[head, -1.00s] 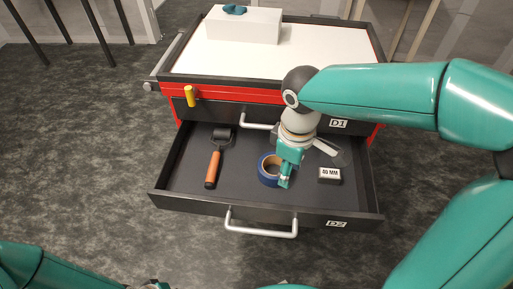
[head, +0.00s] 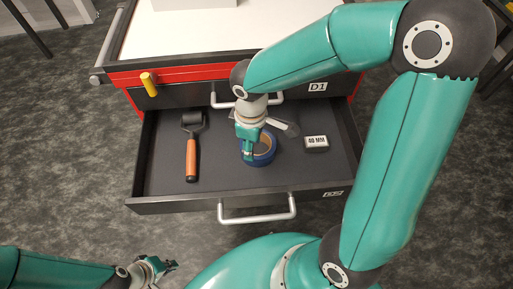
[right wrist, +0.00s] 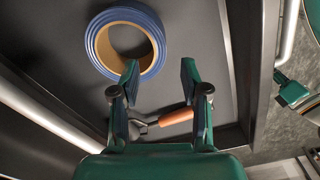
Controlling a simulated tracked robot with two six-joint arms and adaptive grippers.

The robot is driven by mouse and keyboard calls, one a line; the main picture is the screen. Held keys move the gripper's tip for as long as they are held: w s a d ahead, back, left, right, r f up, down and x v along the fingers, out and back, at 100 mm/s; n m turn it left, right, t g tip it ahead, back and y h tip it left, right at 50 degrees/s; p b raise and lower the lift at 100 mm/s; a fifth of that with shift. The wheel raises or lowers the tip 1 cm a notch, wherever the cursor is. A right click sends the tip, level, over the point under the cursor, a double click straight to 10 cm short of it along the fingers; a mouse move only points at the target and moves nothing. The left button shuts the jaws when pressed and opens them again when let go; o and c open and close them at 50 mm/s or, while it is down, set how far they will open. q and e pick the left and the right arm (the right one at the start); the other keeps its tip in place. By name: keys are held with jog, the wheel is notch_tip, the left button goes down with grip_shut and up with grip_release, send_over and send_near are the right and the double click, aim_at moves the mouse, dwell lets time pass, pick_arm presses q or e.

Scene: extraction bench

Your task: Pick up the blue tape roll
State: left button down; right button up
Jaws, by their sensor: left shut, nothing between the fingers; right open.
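The blue tape roll (head: 267,159) lies flat in the open lower drawer, with a tan inner core. My right gripper (head: 248,157) is open and in front of it in the head view, hiding its left part. My left gripper (head: 170,266) is shut and empty, at lower left, outside the drawer.
The drawer (head: 165,180) also holds a roller with an orange handle (head: 191,158), a block marked 40 MM (head: 316,143) and a grey flat tool (head: 288,128) partly hidden by my arm. The drawer's handle (head: 257,217) sticks out in front. A yellow object (head: 149,84) is on the cabinet front.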

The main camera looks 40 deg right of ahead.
aim_at(260, 160)
jog(key=shift+f+b, duration=0.55)
jog(key=shift+f, duration=2.65)
grip_shut()
